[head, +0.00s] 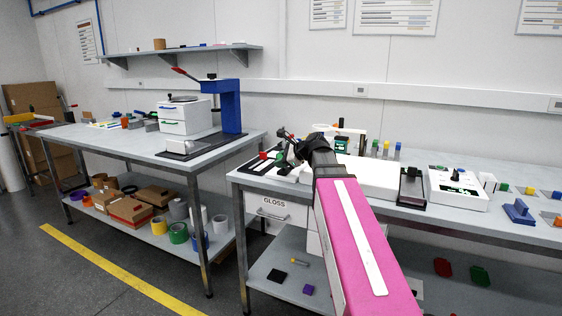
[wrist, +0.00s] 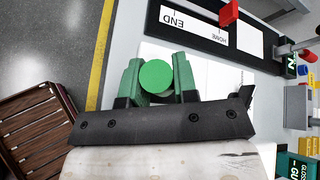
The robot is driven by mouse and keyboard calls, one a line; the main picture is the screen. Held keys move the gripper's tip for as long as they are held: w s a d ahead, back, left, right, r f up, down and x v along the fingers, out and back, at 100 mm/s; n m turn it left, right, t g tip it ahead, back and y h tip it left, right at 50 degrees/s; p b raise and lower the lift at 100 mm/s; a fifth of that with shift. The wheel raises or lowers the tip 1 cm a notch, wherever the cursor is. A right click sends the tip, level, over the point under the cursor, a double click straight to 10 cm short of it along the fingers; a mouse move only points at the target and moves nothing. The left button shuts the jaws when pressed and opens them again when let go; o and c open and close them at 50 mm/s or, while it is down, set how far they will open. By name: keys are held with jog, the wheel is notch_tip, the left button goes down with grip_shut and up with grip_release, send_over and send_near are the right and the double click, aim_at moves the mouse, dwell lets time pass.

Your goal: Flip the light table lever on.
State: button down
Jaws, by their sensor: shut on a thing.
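My gripper (wrist: 156,76) has green fingers and is shut on a round green knob (wrist: 155,75) in the wrist view. The knob is seen end-on, so its stem is hidden, and I cannot tell which way the lever stands. In the head view my gripper (head: 285,158) is at the left part of the near bench, partly hidden by my pink arm. The white light table (head: 365,178) lies behind and to the right of my arm. A white surface (wrist: 215,78) shows just beyond the knob in the wrist view.
A black-and-white strip marked HOME and END (wrist: 185,25) with a red block (wrist: 228,13) lies close to my gripper. A white instrument (head: 458,187) and a black stand (head: 410,187) are to the right. A brown slatted crate (wrist: 30,125) shows low left.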

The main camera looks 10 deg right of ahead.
jog(key=c, duration=0.9)
grip_release()
jog(key=v, duration=1.1)
jog(key=shift+a, duration=0.1)
